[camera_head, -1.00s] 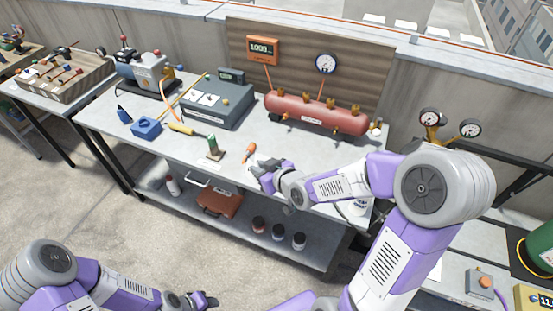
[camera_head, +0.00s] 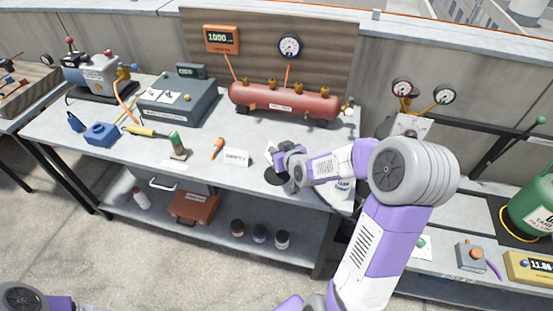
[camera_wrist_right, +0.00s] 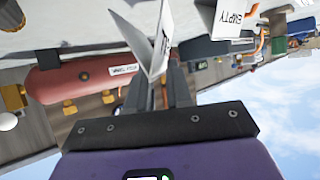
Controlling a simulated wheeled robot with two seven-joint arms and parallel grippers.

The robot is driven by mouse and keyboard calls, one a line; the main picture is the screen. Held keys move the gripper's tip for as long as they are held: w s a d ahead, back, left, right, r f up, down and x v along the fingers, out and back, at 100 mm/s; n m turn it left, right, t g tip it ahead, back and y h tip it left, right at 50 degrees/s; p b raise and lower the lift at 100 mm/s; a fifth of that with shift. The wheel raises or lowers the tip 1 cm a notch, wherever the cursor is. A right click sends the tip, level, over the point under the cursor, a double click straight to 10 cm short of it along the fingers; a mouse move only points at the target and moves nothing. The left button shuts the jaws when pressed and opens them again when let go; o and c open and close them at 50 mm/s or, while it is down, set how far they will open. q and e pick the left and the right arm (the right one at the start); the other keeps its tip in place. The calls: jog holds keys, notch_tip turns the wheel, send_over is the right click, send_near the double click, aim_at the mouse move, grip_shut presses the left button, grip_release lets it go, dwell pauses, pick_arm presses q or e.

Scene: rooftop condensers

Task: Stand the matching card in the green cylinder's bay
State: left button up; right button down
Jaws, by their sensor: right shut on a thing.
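My right gripper (camera_head: 273,152) is just above the workbench, in front of the red tank. In the right wrist view it is shut on a folded white card (camera_wrist_right: 146,36), whose print I cannot read. That card is hard to make out in the head view. A second white card, lettered EMPTY (camera_wrist_right: 235,18), stands beside it; in the head view this card (camera_head: 236,158) stands on the bench left of the gripper. The green cylinder (camera_head: 533,204) stands at the far right, cut by the frame edge, with a dark outline around its base. My left gripper is out of view.
The red tank (camera_head: 284,101) lies along the bench's back. An orange-handled tool (camera_head: 217,148) and a green-topped item (camera_head: 177,145) lie left of the cards. On the right-hand table are a grey box (camera_head: 470,257) and a yellow meter (camera_head: 530,267).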

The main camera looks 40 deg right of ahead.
jog(key=shift+f+b, duration=0.4)
jog(key=shift+f, duration=1.15)
jog(key=shift+f, duration=0.2)
jog(key=c, duration=1)
grip_release()
jog(key=shift+r, duration=0.15)
